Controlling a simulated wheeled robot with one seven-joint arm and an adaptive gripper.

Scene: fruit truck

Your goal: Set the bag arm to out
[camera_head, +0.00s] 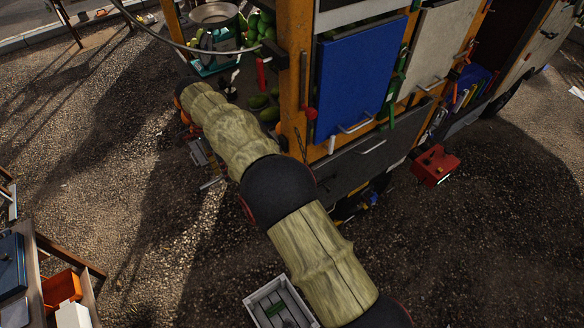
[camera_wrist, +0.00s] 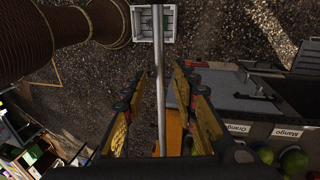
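A thin grey metal rod (camera_wrist: 160,75) runs up and down the middle of the wrist view. It looks like the bag arm, but I cannot be sure. My gripper (camera_wrist: 155,82) is open, with one yellow-and-black finger on each side of the rod. Gaps show between the rod and both fingers, and I cannot tell how deep the rod lies between them. In the head view my own arm crosses the middle and hides most of the gripper and the truck side behind it.
The truck has a blue panel (camera_head: 358,72) and a grey drawer front (camera_head: 365,150). A scale (camera_head: 215,20) and green fruit stand at its corner. A red box (camera_head: 434,165) sits beside the truck. A grey crate (camera_head: 262,298) is on the gravel. A table with boxes is at lower left.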

